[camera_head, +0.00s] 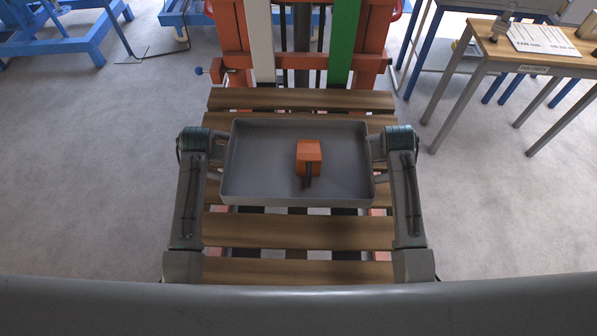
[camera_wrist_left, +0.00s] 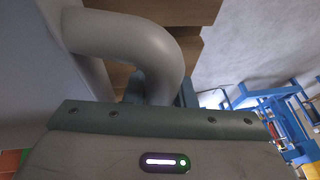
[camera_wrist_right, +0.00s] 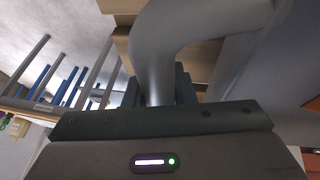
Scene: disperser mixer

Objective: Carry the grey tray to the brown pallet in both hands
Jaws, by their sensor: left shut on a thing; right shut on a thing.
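The grey tray (camera_head: 255,185) is level between my two arms in the head view, over the brown slatted pallet (camera_head: 300,232). An orange block-like thing (camera_head: 309,152) with a dark stem sits in the tray, right of its middle. My left gripper (camera_head: 218,150) is shut on the tray's left handle, a bent grey tube (camera_wrist_left: 150,45) in the left wrist view. My right gripper (camera_head: 376,150) is shut on the right handle (camera_wrist_right: 175,45). I cannot tell whether the tray touches the slats or hangs above them.
An orange lift frame (camera_head: 375,50) with white and green uprights stands right behind the pallet. A wooden-topped table (camera_head: 530,55) stands at the right, with blue-legged furniture behind it. Blue frames (camera_head: 50,40) stand at the back left. The grey floor on both sides is clear.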

